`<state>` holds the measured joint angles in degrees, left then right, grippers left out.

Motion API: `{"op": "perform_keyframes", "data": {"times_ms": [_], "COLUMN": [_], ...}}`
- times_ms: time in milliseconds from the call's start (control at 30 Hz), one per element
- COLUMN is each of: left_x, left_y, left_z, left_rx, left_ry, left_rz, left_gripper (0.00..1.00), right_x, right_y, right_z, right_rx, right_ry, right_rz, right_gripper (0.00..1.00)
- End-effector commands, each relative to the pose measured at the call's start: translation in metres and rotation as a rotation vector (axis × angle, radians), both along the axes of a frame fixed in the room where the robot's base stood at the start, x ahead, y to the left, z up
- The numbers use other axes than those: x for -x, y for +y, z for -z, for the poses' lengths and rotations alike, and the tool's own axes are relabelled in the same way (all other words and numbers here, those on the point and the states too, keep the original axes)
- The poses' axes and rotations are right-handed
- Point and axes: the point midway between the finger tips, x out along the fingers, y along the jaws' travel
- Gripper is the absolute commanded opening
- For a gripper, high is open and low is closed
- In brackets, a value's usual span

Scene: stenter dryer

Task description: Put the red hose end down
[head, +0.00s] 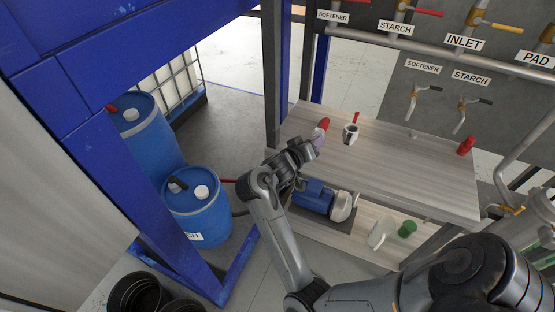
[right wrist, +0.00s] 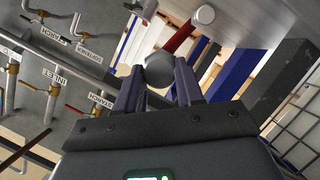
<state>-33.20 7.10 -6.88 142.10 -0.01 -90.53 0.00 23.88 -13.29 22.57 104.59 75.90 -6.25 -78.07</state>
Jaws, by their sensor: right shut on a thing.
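My right gripper (head: 318,140) is over the left end of the grey wood-look bench. It is shut on the red hose end (head: 323,124), whose red tip shows just past the fingers in the head view. In the right wrist view the two fingers (right wrist: 158,88) close around a rounded grey piece (right wrist: 159,70); I cannot tell which part of the hose end it is. Whether it touches the bench is unclear. My left gripper is not in view.
A pale fitting (head: 350,134) with a red handle (head: 356,117) stands close right of the gripper. Another red piece (head: 466,146) stands at the bench's right end. The bench top (head: 400,165) between them is clear. A blue pump (head: 313,196) sits below; blue drums (head: 196,212) stand left.

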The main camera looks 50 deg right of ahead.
Motion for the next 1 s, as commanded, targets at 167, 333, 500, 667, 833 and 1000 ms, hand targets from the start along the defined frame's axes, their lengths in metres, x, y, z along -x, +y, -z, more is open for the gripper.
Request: {"op": "perform_keyframes", "data": {"times_ms": [167, 333, 500, 667, 833, 1000], "left_x": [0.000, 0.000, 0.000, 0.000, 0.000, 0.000], "left_y": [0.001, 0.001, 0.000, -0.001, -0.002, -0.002], "left_z": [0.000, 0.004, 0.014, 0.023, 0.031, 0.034], "left_rx": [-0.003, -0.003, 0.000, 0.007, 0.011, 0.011], "left_ry": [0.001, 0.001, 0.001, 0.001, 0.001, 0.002], "left_rz": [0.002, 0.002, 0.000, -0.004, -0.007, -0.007], "left_gripper": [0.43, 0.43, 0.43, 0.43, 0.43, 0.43], "right_x": [-0.001, -0.013, -0.044, -0.075, -0.099, -0.111], "right_y": [0.000, 0.003, 0.011, 0.020, 0.026, 0.029], "right_z": [0.000, 0.008, 0.028, 0.048, 0.062, 0.068], "right_rx": [0.002, 0.000, 0.000, 0.001, 0.001, 0.001], "right_ry": [0.000, 0.000, 0.002, 0.001, -0.001, -0.001], "right_rz": [-0.001, -0.003, -0.004, -0.004, -0.002, -0.002], "right_gripper": [0.01, 0.01, 0.01, 0.01, 0.01, 0.01]}}
